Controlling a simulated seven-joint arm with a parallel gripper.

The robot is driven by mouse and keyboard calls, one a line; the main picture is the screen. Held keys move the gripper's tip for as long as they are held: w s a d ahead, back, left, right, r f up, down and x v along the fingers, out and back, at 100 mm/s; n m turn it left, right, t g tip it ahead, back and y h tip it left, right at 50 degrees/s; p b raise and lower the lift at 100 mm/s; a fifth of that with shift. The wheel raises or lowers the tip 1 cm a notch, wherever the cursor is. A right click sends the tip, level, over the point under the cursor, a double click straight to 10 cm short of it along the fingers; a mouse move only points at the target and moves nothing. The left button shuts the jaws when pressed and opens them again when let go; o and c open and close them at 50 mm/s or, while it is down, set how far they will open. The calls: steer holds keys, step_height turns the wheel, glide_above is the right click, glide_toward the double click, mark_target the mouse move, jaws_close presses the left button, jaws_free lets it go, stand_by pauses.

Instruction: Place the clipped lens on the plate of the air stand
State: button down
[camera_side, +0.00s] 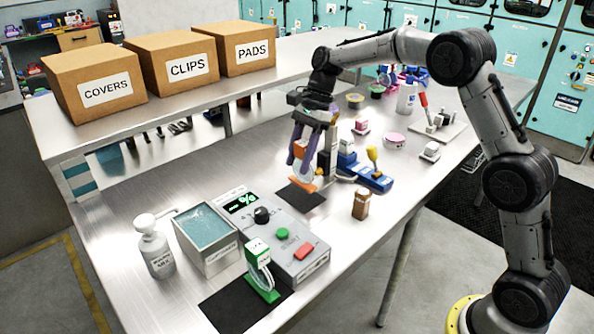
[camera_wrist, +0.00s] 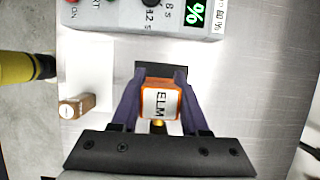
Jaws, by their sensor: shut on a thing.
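My gripper (camera_side: 310,135) points down with its purple fingers shut on an orange clip (camera_side: 302,150). In the wrist view the clip (camera_wrist: 158,103), labelled ELM, sits between the fingers (camera_wrist: 157,95). A clear round lens (camera_side: 305,174) shows below the fingers, with an orange foot under it. It is over or near a dark mat (camera_side: 310,202); I cannot tell whether it touches. A blue device (camera_side: 372,179) with a yellow knob stands right behind the gripper; I cannot tell surely whether it is the air stand. A green clip (camera_side: 259,268) with another lens stands upright at the front.
A grey control box (camera_side: 290,243) with knob and buttons, an open liquid tank (camera_side: 206,240) and a pump bottle (camera_side: 155,248) stand at the left front. A brown bottle (camera_side: 361,204) is to the right. Cartons (camera_side: 188,68) sit on the rear shelf. Several small items stand farther back.

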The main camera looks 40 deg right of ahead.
mark_target(299, 165)
steer(key=shift+w+f, duration=0.3)
steer(key=shift+f, duration=1.65)
steer(key=shift+c, duration=2.1)
jaws_free()
steer(key=shift+f, duration=0.15)
